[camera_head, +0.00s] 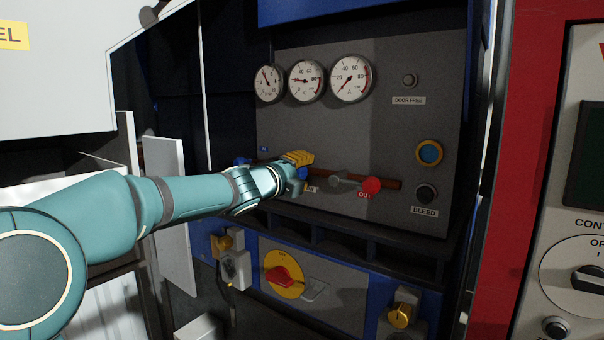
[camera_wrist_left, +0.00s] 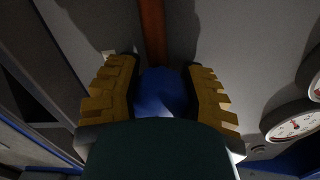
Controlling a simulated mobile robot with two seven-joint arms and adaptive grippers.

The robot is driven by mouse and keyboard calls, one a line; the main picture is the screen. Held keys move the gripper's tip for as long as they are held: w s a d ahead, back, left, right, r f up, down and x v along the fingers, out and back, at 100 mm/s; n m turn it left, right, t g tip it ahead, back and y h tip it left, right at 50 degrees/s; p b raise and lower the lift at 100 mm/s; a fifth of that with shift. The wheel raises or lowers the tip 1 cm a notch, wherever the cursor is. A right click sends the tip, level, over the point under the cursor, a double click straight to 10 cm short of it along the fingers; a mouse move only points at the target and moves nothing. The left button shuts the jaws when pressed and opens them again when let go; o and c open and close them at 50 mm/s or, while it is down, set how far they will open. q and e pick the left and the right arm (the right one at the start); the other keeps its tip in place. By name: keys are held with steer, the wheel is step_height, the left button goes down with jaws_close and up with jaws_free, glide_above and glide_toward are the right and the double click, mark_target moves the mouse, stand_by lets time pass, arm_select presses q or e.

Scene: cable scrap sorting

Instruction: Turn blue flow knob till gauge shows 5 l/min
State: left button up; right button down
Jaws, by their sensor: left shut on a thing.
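The blue flow knob (camera_wrist_left: 158,93) fills the space between the two yellow fingers of my left gripper (camera_wrist_left: 160,75), which are shut on it. In the head view my left gripper (camera_head: 298,161) is at the panel's pipe and covers most of the knob. Three round gauges sit at the panel's top: a left gauge (camera_head: 268,84), a middle gauge (camera_head: 305,81) and a right gauge (camera_head: 350,79). The left gauge's needle points to the upper left; its numbers are too small to read surely. My right gripper is not in view.
Another blue part (camera_head: 242,161) is left of my gripper. Below are a red switch (camera_head: 284,276) on a yellow disc and a yellow knob (camera_head: 400,316). A red-framed cabinet (camera_head: 520,150) stands right.

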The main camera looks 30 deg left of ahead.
arm_select(q)
steer(key=shift+r, duration=0.1)
steer(key=o, duration=1.2)
steer(key=s, duration=1.2)
steer(key=shift+a, duration=0.45)
